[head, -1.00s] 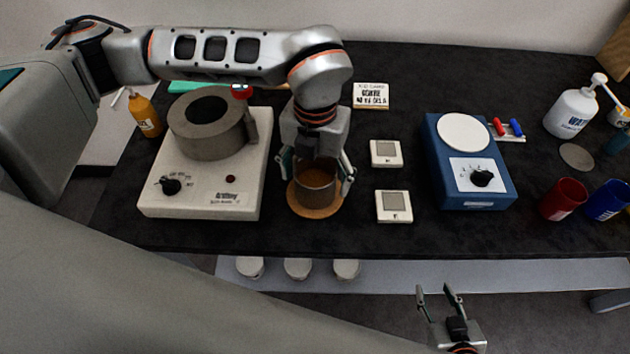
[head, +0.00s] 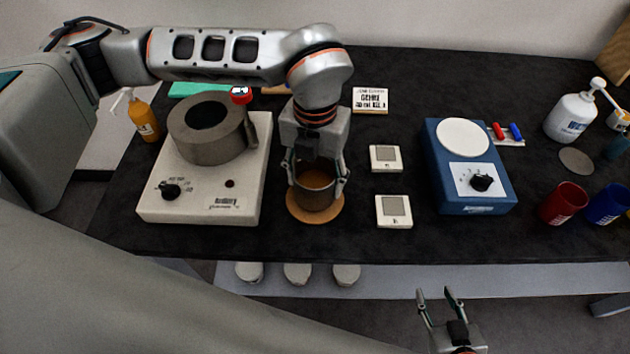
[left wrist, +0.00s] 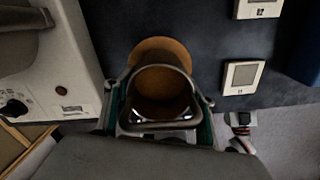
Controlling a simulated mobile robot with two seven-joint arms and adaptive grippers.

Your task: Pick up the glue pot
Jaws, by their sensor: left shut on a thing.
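The glue pot (head: 315,190) is a small dark metal pot with brown contents, over a round cork mat (head: 302,215) near the table's front edge. I cannot tell whether it touches the mat. In the left wrist view the pot (left wrist: 160,84) shows between the fingers, with the mat (left wrist: 158,48) beyond. My left gripper (head: 317,183) comes down from above and is shut on the pot, one finger on each side. My right gripper (head: 439,296) is open and empty, in front of the table and below its edge.
A cream hot plate (head: 240,190) with a thick grey ring (head: 206,145) stands left of the pot. Two small white devices (head: 386,158) (head: 394,211) lie to the right, then a blue hot plate (head: 465,170). Red (head: 563,203) and blue (head: 607,203) cups stand far right.

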